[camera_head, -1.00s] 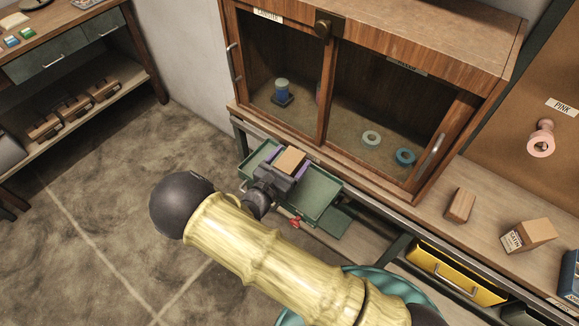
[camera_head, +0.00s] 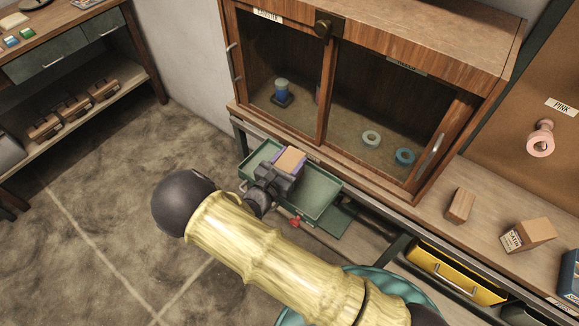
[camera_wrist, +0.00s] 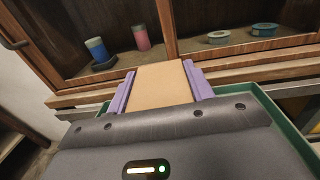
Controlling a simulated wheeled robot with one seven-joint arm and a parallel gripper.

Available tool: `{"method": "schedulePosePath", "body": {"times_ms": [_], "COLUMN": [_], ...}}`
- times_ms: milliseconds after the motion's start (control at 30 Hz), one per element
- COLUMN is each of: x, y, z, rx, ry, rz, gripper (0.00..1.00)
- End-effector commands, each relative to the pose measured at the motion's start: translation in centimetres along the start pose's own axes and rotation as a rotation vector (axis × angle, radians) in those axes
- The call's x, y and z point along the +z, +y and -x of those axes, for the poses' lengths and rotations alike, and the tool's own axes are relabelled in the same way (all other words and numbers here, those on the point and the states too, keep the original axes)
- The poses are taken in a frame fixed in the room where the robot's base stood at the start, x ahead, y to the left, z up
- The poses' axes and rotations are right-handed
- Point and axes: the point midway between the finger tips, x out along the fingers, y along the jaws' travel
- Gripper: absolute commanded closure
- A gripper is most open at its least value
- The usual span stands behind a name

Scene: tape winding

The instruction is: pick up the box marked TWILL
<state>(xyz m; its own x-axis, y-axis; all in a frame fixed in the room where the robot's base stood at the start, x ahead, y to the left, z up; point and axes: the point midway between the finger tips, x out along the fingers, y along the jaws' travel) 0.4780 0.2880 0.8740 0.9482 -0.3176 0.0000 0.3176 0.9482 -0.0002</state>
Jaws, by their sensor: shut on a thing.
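My gripper (camera_head: 283,168) is above the open green drawer (camera_head: 318,190) below the cabinet. Its purple fingers also show in the wrist view (camera_wrist: 158,90), shut on both sides of a plain tan box (camera_wrist: 160,84). The same box shows in the head view (camera_head: 290,160). No label shows on the held box, so I cannot read whether it is marked TWILL. I cannot tell whether it touches the drawer floor. My gripper hides part of the drawer.
A wooden cabinet (camera_head: 326,97) with tape rolls stands right behind the drawer. On the bench to the right are a brown block (camera_head: 460,205) and a box marked SATIN (camera_head: 530,233). A yellow drawer (camera_head: 455,272) is lower right. The floor at left is clear.

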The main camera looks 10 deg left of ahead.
Motion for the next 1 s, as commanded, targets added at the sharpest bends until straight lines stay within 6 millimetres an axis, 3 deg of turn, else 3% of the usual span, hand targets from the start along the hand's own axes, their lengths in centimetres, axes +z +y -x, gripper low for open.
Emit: {"method": "schedulePosePath", "body": {"times_ms": [267, 700, 1000], "x": [1.1, 8.3, 10.1], "y": [0.1, 0.1, 0.0], "z": [0.0, 0.0, 0.0], "rx": [0.001, 0.0, 0.001], "ry": [-0.001, 0.0, -0.001], "rz": [-0.003, -0.005, 0.0], "gripper": [0.75, 0.75, 0.75]}}
